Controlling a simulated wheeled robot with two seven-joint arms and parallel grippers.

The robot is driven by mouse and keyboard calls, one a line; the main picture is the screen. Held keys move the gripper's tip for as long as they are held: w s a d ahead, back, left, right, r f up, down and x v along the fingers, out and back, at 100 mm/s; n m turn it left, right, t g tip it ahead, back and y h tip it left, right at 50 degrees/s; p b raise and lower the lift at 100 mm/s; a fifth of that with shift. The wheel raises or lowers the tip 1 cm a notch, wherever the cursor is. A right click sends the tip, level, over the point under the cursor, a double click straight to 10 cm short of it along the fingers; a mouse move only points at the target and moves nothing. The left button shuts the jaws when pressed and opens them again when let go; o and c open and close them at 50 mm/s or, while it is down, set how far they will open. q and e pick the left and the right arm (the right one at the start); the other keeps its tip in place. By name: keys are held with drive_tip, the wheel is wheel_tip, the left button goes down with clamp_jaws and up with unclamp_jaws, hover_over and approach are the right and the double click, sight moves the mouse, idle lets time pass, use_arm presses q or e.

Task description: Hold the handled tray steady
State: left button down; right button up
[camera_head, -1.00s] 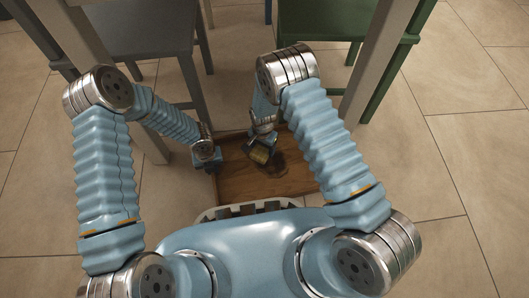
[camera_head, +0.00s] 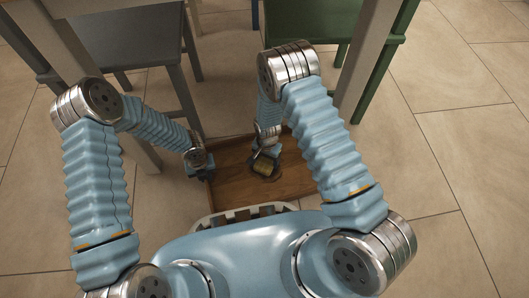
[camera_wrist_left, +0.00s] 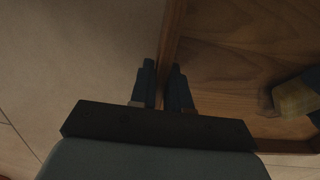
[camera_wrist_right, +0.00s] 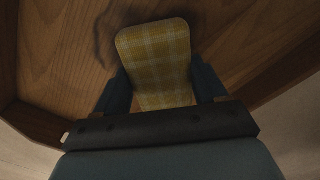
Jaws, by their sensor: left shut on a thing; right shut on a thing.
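The wooden tray (camera_head: 225,188) lies low between my arms, with a raised rim; its handles cannot be made out. My left gripper (camera_head: 197,172) is shut on the tray's left rim; in the left wrist view its fingers (camera_wrist_left: 162,88) straddle the rim (camera_wrist_left: 168,50). My right gripper (camera_head: 264,158) is shut on a yellow checked pad (camera_wrist_right: 155,55), held down over the tray's wooden floor. A dark stain (camera_wrist_right: 103,35) shows on the wood beside the pad, partly hidden by it.
A grey chair (camera_head: 125,40) stands at the back left and a green one (camera_head: 310,22) at the back right. Pale table legs (camera_head: 362,60) rise close to both arms. Tiled floor (camera_head: 460,130) is clear at the right.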

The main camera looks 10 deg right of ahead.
sight(274, 185)
drive_tip(key=shift+s+d, duration=0.15)
drive_tip(key=shift+s, duration=2.15)
drive_tip(key=shift+s+d, duration=0.1)
drive_tip(key=shift+s, duration=2.15)
drive_tip(key=shift+w+a, duration=0.2)
drive_tip(key=shift+w, duration=3.25)
drive_tip(key=shift+w+a, duration=0.2)
drive_tip(key=shift+w, duration=3.25)
drive_tip(key=shift+w+r, duration=0.1)
drive_tip(key=shift+r, duration=3.9)
